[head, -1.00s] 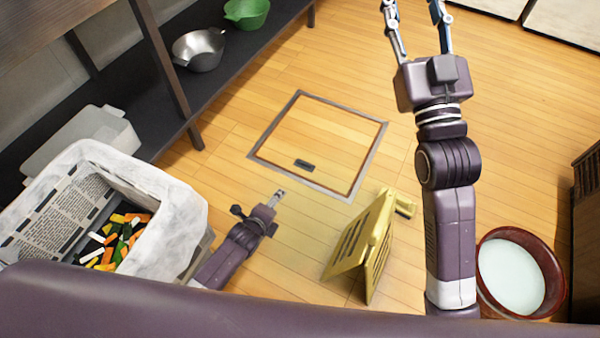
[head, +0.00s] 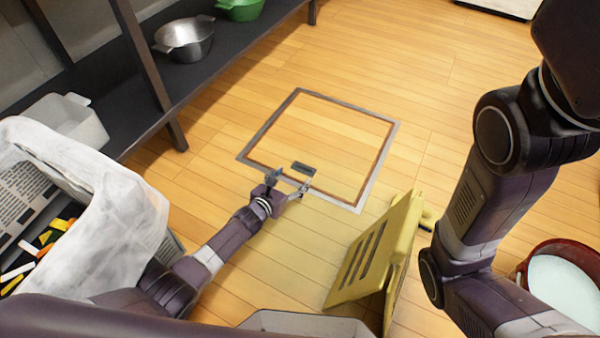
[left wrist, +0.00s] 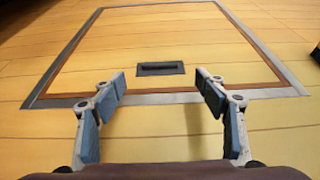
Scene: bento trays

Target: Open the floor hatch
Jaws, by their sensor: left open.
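The floor hatch (head: 325,140) is a wooden panel flush with the floor inside a grey metal frame, and it is closed. Its dark recessed handle (head: 303,168) lies near the hatch's front edge. My left gripper (head: 290,181) is open and empty at the front edge of the frame, just short of the handle. In the left wrist view the handle (left wrist: 160,69) sits ahead of and between the two spread fingers (left wrist: 160,82), apart from them. My right arm is at the right of the head view, and its gripper is out of the picture.
A yellow folding floor sign (head: 375,250) stands right of my left arm. A red-brown tub of whitish liquid (head: 565,285) is at lower right. A lined bin with scraps (head: 100,230) is at left. A shelf holds a steel pot (head: 187,40) and a green bowl (head: 240,8).

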